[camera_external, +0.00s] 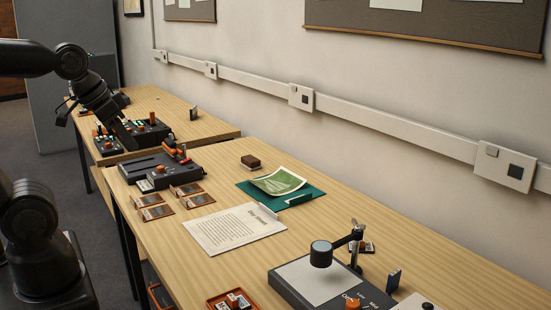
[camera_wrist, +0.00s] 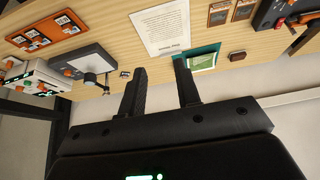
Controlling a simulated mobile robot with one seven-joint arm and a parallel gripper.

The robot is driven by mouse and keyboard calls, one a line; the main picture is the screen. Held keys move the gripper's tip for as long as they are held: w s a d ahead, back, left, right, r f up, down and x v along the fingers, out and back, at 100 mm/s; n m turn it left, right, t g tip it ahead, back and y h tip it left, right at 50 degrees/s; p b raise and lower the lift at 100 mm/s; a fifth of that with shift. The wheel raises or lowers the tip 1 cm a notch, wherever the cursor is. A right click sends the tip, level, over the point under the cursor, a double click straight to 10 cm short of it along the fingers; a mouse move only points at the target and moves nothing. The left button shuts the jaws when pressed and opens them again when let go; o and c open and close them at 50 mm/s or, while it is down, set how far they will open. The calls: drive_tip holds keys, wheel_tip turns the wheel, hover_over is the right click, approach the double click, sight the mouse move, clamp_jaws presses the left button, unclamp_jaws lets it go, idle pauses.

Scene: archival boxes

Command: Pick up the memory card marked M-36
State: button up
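No marking M-36 can be read in either view, so I cannot tell which card is the named one. An orange tray with small dark cards (camera_external: 211,303) is cut off at the bottom of the external view. An orange holder with several white-labelled cards (camera_wrist: 27,42) shows at the upper left of the wrist view. My gripper (camera_wrist: 158,80) is open, its two dark fingers apart with nothing between them. It is away from the cards. In the external view my arm reaches in from the upper left, and its fingertips are hard to make out.
A printed sheet (camera_external: 234,229), a green folder (camera_external: 304,196) and several brown-framed cards (camera_external: 152,213) lie on the wooden table (camera_external: 390,235). A dark device (camera_external: 153,172) stands behind them. A stand with a lamp head (camera_external: 320,253) rises at the front right.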

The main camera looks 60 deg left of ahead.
drive_tip(key=shift+o, duration=0.5)
drive_tip(key=w+d+r, duration=0.2)
drive_tip(key=w+d, duration=0.1)
drive_tip(key=w, duration=0.4)
drive_tip(key=w+d+r, duration=0.2)
drive_tip(key=w, duration=0.4)
drive_tip(key=g, duration=0.1)
hover_over(395, 272)
drive_tip(key=s, duration=0.4)
wheel_tip(395, 272, down, 22)
drive_tip(key=shift+n, duration=0.4)
drive_tip(key=x, duration=0.5)
drive_tip(key=shift+s+d, duration=0.15)
drive_tip(key=shift+d, duration=0.2)
drive_tip(key=shift+a+x, duration=0.2)
drive_tip(key=shift+x, duration=1.2)
drive_tip(key=shift+a+x, duration=0.15)
drive_tip(key=shift+x, duration=1.25)
drive_tip(key=shift+r, duration=0.1)
